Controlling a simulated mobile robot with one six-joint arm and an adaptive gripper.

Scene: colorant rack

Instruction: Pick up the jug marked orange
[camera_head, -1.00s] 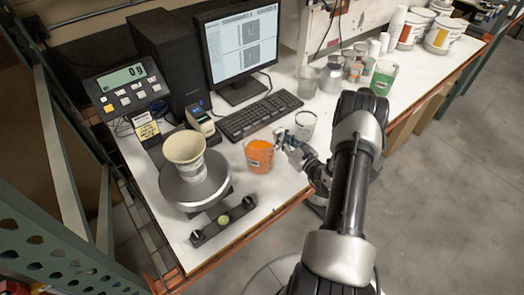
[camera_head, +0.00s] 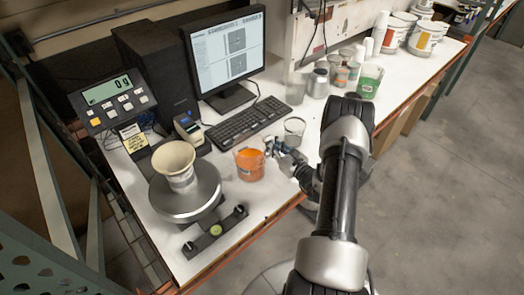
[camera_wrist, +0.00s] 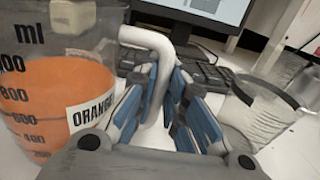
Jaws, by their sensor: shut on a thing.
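The jug marked orange (camera_head: 249,165) is a clear measuring jug with orange liquid, upright at the front edge of the white bench. In the wrist view the jug (camera_wrist: 55,95) fills the left side, with part of its "ORANGE" label showing. Its pale handle (camera_wrist: 148,38) curves over to the right and down between the blue-padded fingers. My gripper (camera_head: 271,147) reaches in from the right of the jug and is shut on this handle; it also shows in the wrist view (camera_wrist: 168,88). I cannot tell whether the jug's base touches the bench.
A clear empty jug (camera_head: 293,130) stands close to the right of my gripper. A scale (camera_head: 183,205) with a cream cup (camera_head: 176,165) is at the left. The keyboard (camera_head: 247,122) and monitor (camera_head: 225,55) are behind. A green jug (camera_head: 369,80) and several cans stand farther right.

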